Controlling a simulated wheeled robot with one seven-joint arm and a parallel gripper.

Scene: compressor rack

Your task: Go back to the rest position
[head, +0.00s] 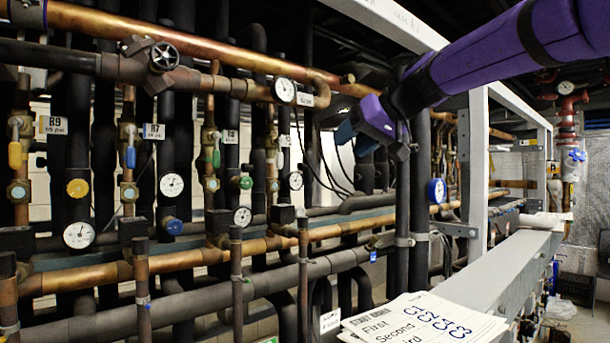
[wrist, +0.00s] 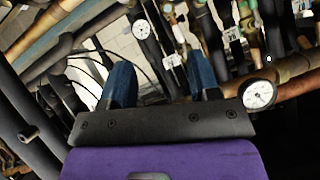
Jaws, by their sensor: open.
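My gripper (head: 346,133) is at the end of my purple arm, which reaches in from the upper right of the head view. It hangs in front of the upper pipes, right of a gauge with a white face (head: 285,90). In the wrist view my gripper (wrist: 166,82) shows two blue fingers set wide apart, with nothing between them. The fingers point toward the pipes and gauges. I cannot tell from these views how far the fingertips are from the nearest pipe.
Copper and black pipes with valves and gauges fill the left and middle. A handwheel valve (head: 163,57) is at upper left. A grey metal frame (head: 477,170) stands right of my gripper. Papers (head: 425,322) lie at the lower front. A red pipe (head: 568,125) is far right.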

